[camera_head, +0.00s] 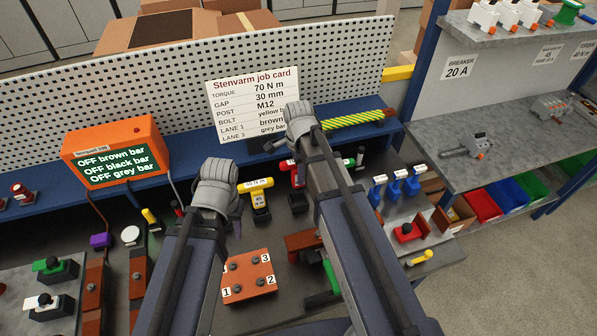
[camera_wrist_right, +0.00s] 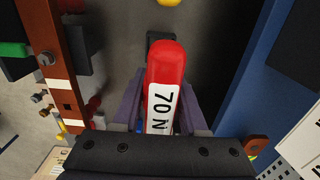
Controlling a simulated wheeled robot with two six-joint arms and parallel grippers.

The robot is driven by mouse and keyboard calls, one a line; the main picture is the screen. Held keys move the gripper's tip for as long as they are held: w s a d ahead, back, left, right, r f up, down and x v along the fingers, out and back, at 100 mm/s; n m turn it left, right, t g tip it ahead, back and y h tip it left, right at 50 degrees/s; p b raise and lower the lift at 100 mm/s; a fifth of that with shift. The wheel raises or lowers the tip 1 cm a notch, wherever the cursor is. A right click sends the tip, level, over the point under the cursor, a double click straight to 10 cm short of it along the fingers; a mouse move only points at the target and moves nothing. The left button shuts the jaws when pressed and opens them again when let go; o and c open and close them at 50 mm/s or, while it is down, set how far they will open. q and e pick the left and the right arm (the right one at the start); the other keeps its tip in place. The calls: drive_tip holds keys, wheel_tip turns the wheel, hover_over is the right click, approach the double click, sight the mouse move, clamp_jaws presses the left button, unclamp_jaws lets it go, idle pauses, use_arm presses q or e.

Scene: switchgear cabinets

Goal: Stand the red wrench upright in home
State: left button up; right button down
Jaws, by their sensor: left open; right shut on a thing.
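The red wrench (camera_wrist_right: 166,68), with a white label reading 70 N, is between the purple fingers of my right gripper (camera_wrist_right: 163,108), which is shut on it. In the head view only a small part of the red wrench (camera_head: 295,179) shows beside my right forearm; the rest is hidden. A dark block (camera_wrist_right: 158,42) shows at the wrench's far end in the wrist view; I cannot tell whether they touch or whether it is the home. My left gripper (camera_head: 236,212) is open, mostly hidden behind its wrist, left of the yellow wrench (camera_head: 258,196).
A numbered orange-brown plate (camera_head: 250,277) lies on the bench between my arms. A job card (camera_head: 251,107) stands against the pegboard (camera_head: 350,62). An orange display box (camera_head: 112,152) is at left. Blue-handled items (camera_head: 396,186) stand to the right of my right arm.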

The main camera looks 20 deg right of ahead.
drive_tip(key=shift+f+b, duration=2.7)
drive_tip(key=shift+f, duration=0.15)
drive_tip(key=shift+c, duration=1.8)
unclamp_jaws()
drive_tip(key=shift+r, duration=0.1)
wheel_tip(320, 180, up, 8)
drive_tip(key=p, duration=0.7)
drive_tip(key=shift+p, duration=0.4)
